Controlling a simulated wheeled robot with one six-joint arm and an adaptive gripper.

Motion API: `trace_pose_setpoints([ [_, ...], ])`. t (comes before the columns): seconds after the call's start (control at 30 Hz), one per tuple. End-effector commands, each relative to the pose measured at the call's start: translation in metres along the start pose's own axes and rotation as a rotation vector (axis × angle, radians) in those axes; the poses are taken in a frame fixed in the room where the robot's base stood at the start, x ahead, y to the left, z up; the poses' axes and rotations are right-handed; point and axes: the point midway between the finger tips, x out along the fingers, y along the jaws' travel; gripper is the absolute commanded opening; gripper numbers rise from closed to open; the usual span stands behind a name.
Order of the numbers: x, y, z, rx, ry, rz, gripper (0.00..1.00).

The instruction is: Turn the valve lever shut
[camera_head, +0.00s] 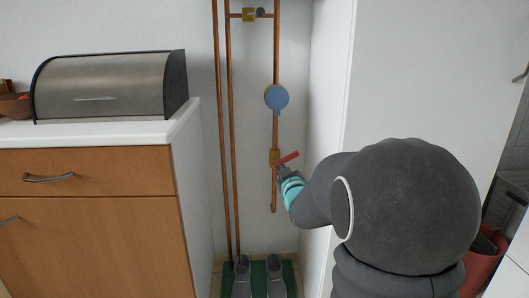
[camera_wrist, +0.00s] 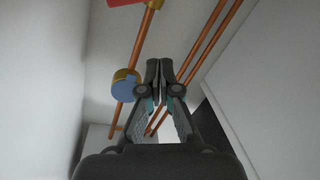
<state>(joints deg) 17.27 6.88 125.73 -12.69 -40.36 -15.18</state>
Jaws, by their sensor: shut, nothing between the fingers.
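The valve has a small brass body (camera_head: 274,157) on a vertical copper pipe, in the recess in the head view. Its red lever (camera_head: 289,158) sticks out to the right and tilts slightly up, across the pipe's line. In the wrist view the red lever (camera_wrist: 124,2) and brass body (camera_wrist: 154,3) are cut off by the top edge. My gripper (camera_head: 282,171) is just below the lever in the head view; I cannot tell whether they touch. In the wrist view my gripper (camera_wrist: 159,66) has its fingers together and empty, and the lever appears apart, up and left.
A blue round gauge (camera_head: 277,97) sits on the same pipe above the valve; it shows in the wrist view too (camera_wrist: 125,86). Other copper pipes (camera_head: 233,130) run to the left. Boots (camera_head: 258,277) stand on a green mat below. A cabinet (camera_head: 90,215) and white wall (camera_head: 331,95) flank the recess.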

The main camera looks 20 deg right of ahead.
Motion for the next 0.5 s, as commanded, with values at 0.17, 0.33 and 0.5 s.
trace_pose_setpoints([
  [0.17, 0.034, 0.022, 0.013, -0.058, 0.170, 0.061, 0.00],
  [0.33, 0.045, 0.034, 0.021, -0.091, 0.281, 0.100, 0.00],
  [0.5, 0.049, 0.037, 0.024, -0.103, 0.323, 0.115, 0.00],
])
